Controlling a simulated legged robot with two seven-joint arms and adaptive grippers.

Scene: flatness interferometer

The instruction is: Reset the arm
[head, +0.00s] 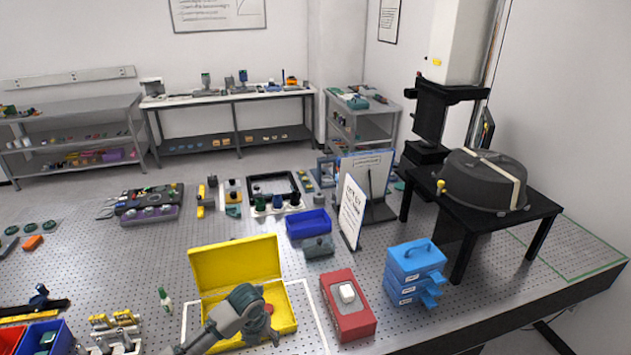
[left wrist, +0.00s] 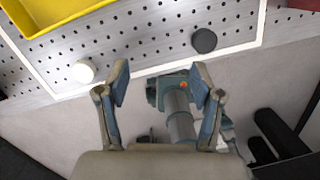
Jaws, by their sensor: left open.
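My left arm comes in at the bottom of the head view, with the left gripper (head: 262,328) in front of and over the open yellow case (head: 232,262). In the left wrist view the left gripper's two fingers (left wrist: 161,84) stand wide apart with nothing held between them. They are above the table's front edge, beside a white round piece (left wrist: 83,72) and a dark round piece (left wrist: 204,40). A corner of the yellow case (left wrist: 50,12) shows at upper left there. My right gripper cannot be made out in either view.
A sign (head: 352,212) and a blue bin (head: 308,222) stand behind. A black stand (head: 480,218) bears a large round grey cover (head: 480,183).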

